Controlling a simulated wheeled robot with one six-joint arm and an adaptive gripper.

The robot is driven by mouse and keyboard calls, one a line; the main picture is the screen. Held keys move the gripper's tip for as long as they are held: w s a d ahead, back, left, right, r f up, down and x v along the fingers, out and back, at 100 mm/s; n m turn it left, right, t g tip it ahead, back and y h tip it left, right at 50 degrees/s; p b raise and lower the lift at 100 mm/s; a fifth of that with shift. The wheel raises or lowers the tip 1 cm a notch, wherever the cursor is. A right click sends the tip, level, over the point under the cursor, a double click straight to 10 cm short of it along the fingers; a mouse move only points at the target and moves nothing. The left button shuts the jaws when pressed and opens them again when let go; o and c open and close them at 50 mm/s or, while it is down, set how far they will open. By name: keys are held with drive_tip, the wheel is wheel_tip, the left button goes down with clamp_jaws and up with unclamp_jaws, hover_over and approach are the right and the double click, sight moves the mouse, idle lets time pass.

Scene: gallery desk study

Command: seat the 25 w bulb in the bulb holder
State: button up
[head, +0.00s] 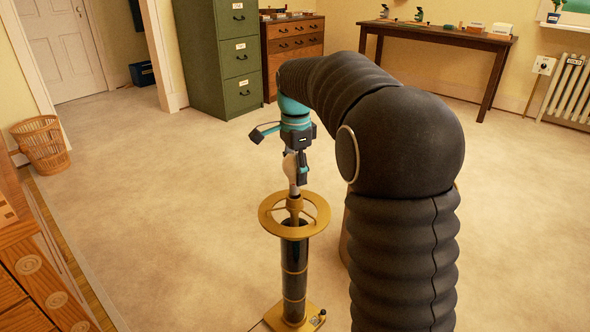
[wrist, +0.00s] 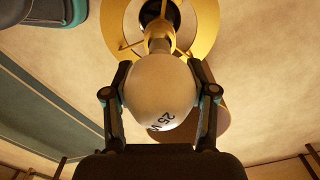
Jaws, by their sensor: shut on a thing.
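The 25 w bulb (wrist: 158,95) is a cream globe with "25 W" printed on it. It also shows in the head view (head: 290,166), upright with its base down. My gripper (wrist: 160,100) is shut on the globe, a finger on each side; in the head view my gripper (head: 297,168) points down over the lamp stand. The bulb holder (head: 295,204) is a brass socket at the centre of a brass ring (head: 267,224) on a black column. The bulb's metal base (wrist: 158,44) is lined up with the holder; whether it touches or has entered it I cannot tell.
The black column (head: 294,270) rises from a brass foot (head: 312,316) on the floor. A wooden drawer cabinet (head: 30,270) stands at the left edge. A wicker basket (head: 42,143), a green filing cabinet (head: 222,60) and a table (head: 440,36) stand further back. Open floor surrounds the stand.

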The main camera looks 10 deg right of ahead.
sight(295, 153)
drive_tip(key=shift+f+b, duration=0.75)
drive_tip(key=shift+f, duration=1)
drive_tip(key=o, duration=1)
wheel_tip(295, 153, up, 12)
drive_tip(key=shift+f, duration=0.25)
drive_tip(key=shift+r, duration=0.3)
drive_tip(key=shift+s, duration=0.15)
